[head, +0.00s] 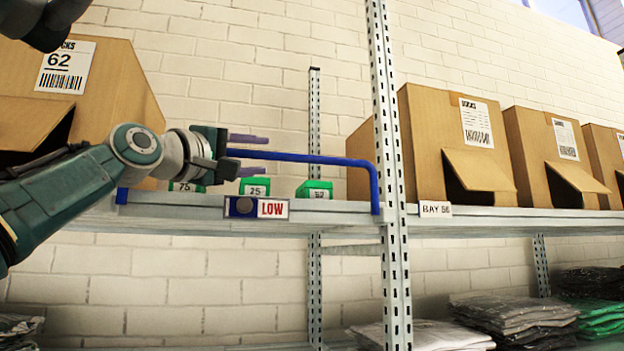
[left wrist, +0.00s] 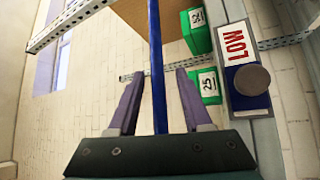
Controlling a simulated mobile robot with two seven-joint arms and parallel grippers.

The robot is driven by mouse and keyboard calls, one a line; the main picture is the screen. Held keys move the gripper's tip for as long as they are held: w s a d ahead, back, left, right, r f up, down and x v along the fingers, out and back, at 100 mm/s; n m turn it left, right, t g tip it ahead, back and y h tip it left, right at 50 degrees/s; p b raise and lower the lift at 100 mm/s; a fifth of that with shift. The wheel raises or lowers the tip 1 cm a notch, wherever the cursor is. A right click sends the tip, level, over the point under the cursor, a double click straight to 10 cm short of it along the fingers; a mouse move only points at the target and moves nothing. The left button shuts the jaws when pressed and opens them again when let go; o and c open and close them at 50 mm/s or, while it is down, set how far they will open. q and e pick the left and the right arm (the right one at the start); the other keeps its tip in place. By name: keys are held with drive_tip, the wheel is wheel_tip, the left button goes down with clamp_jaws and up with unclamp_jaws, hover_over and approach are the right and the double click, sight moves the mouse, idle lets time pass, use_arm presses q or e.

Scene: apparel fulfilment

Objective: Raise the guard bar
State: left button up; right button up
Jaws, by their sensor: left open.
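The guard bar (head: 315,158) is a blue rod along the shelf front, its right end bent down to the shelf edge by the post. My left gripper (head: 266,153) is open around the bar, with one finger above it and one below. In the left wrist view the bar (left wrist: 155,50) runs between the two purple-grey fingers (left wrist: 157,85), with a gap on each side. A plate reading LOW (head: 273,208) with a round dark knob (head: 244,206) sits on the shelf edge below; the plate also shows in the left wrist view (left wrist: 234,44). My right gripper is not seen.
Green numbered boxes (head: 315,189) stand on the shelf behind the bar. An upright steel post (head: 388,120) stands just right of the bar. Cardboard boxes (head: 440,125) fill the shelf to the right, another (head: 110,85) stands left. Folded garments (head: 515,312) lie below.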

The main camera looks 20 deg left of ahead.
use_arm(q)
drive_tip(key=b+v, duration=0.7)
drive_tip(key=v, duration=0.2)
drive_tip(key=shift+s+f+b, duration=0.2)
drive_tip(key=shift+s+b, duration=0.1)
drive_tip(key=shift+b, duration=0.1)
